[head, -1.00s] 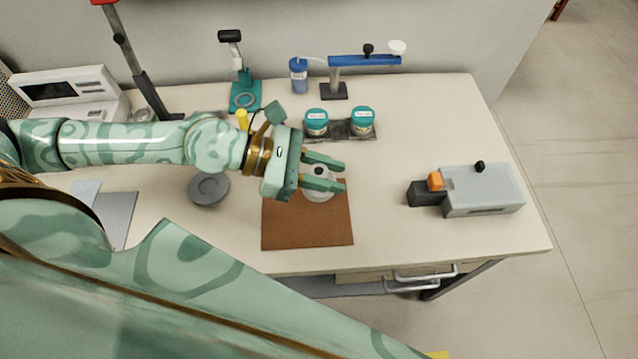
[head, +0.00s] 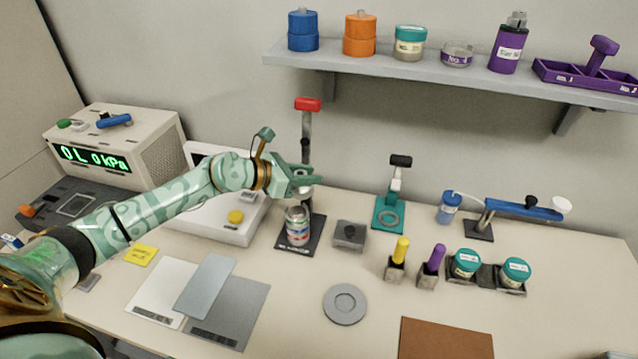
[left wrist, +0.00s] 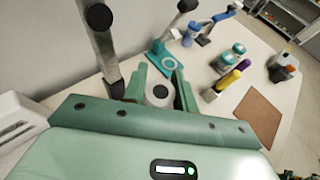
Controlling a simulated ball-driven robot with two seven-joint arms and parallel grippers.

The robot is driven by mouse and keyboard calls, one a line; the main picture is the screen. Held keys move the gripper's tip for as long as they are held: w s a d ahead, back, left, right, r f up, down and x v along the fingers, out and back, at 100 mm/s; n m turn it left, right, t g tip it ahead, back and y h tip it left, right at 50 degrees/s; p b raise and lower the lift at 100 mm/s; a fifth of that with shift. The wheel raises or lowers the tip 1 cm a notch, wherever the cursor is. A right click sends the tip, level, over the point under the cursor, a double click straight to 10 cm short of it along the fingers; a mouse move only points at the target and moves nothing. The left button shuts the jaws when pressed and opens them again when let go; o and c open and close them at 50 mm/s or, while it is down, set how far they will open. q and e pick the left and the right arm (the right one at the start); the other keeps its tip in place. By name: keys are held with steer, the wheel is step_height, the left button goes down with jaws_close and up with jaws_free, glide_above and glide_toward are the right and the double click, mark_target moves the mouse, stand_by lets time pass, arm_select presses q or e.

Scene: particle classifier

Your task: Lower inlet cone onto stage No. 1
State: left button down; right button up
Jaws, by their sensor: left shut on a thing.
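My left gripper (head: 308,179) is shut on the inlet cone (left wrist: 150,98), a pale round piece with a dark central hole, seen between the fingers in the left wrist view. In the head view the cone is mostly hidden by the fingers. Just below the gripper, a stack of stages (head: 298,226) with white, red and blue bands stands upright on a black base (head: 286,247). I cannot read which stage is on top. In the head view the gripper is above the stack; whether the cone touches it I cannot tell. My right gripper is not in view.
A grey post with a red top (head: 308,104) rises close behind the gripper. A white instrument (head: 233,217) stands left of the stack and a grey block (head: 350,235) right of it. A brown mat (head: 447,340) and a grey round dish (head: 345,304) lie nearer the front.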

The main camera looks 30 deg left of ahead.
mark_target(301, 192)
arm_select(q)
steer(key=shift+s+a+f, duration=0.1)
steer(key=shift+a+f, duration=0.2)
steer(key=shift+a, duration=0.3)
steer(key=shift+s+a+f, duration=0.15)
steer(key=shift+f, duration=0.05)
steer(key=shift+f+b, duration=0.8)
step_height(301, 192, down, 2)
steer(key=shift+f+b, duration=0.25)
steer(key=shift+b, duration=0.85)
steer(key=shift+f, duration=0.2)
steer(key=shift+r, duration=0.1)
steer(key=shift+f, duration=0.55)
